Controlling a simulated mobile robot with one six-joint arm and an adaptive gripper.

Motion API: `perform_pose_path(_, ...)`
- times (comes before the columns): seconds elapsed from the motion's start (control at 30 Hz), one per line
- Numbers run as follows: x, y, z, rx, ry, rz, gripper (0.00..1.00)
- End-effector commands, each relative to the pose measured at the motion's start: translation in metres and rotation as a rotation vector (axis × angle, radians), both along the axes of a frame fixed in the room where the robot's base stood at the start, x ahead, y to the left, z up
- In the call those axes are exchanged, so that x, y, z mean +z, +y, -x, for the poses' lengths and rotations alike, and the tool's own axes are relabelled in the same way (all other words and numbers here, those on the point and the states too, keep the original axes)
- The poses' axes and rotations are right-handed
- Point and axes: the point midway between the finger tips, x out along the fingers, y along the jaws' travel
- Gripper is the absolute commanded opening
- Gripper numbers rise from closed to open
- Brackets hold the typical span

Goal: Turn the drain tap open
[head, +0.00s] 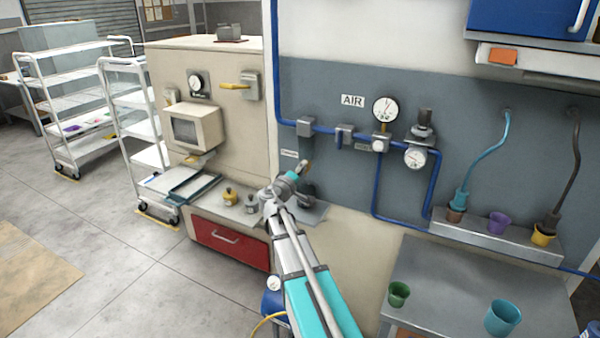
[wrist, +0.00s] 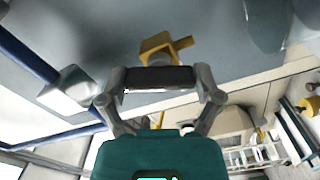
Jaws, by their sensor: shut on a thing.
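The drain tap's yellow handle (wrist: 157,46) shows in the wrist view just beyond my dark fingertips, with a short arm reaching right. My gripper (wrist: 159,78) is shut on it; the fingertips hide the part between them. In the head view the small yellow-brown handle (head: 308,164) shows at the tip of my gripper (head: 301,171), in front of the grey wall panel. The tap's body is mostly hidden behind my arm, and how far the handle is turned cannot be told.
A blue air pipe (head: 327,129) with grey fittings and gauges runs above and right of the gripper. A beige cabinet (head: 240,130) with a red drawer (head: 230,243) stands left. A grey bench (head: 465,290) with cups is at the right.

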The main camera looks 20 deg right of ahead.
Motion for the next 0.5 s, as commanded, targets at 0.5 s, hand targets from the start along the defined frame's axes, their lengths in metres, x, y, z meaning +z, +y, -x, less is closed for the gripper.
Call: perform_pose_path(0.5,0.0,-0.0005,-0.0002,0.0,0.278,0.219,0.35)
